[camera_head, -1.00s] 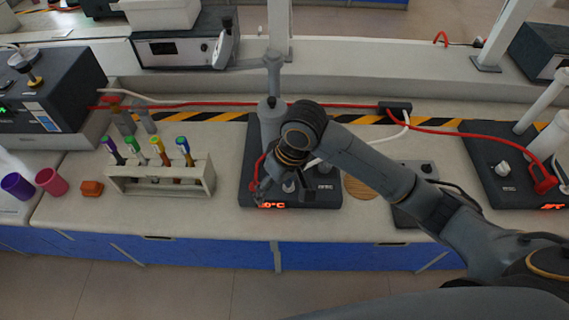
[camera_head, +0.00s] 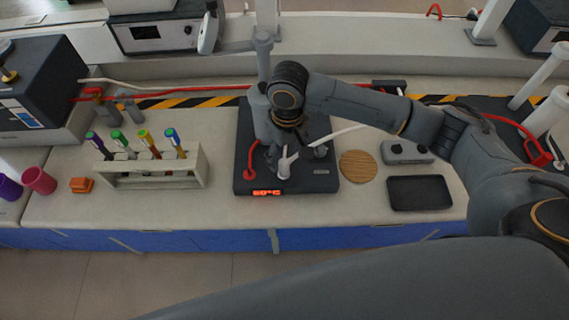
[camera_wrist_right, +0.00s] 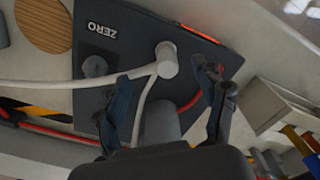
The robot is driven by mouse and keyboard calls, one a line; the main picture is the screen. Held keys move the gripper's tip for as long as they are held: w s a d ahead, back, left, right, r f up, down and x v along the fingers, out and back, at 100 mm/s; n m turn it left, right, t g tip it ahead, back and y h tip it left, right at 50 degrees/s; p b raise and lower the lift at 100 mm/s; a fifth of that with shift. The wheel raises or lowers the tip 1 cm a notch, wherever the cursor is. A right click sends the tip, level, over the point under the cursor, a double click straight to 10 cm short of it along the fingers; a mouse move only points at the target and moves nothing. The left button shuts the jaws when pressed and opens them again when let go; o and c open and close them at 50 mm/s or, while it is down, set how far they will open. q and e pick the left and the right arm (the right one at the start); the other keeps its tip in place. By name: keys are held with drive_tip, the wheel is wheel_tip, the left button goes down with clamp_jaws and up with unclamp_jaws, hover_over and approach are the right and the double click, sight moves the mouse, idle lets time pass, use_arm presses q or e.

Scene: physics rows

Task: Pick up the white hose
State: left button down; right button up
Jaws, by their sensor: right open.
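The white hose (camera_head: 345,133) runs from a white upright connector (camera_head: 284,170) on the dark hotplate-like device (camera_head: 320,180) toward the right, passing behind my right arm. In the right wrist view the hose (camera_wrist_right: 70,83) comes in from the left and joins the connector (camera_wrist_right: 167,60), which lies between and just beyond my fingertips. A second white length bends down from it toward the gripper. My right gripper (camera_head: 285,152) is open over the device, close to the connector, with its fingers (camera_wrist_right: 163,92) on either side. Contact is not visible. My left gripper is not in view.
A red hose end (camera_head: 249,180) stands on the device's left front. A test tube rack (camera_head: 150,180) is to the left. A round wooden pad (camera_head: 358,167), a black tray (camera_head: 420,193) and a small grey box (camera_head: 407,152) lie to the right. A vertical post (camera_head: 264,65) stands behind.

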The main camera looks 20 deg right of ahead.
sight(287, 160)
wheel_tip(287, 160, down, 5)
drive_tip(key=shift+w+f+p, duration=0.1)
drive_tip(key=shift+p, duration=0.5)
drive_tip(key=shift+c, duration=0.2)
drive_tip(key=c, duration=1.2)
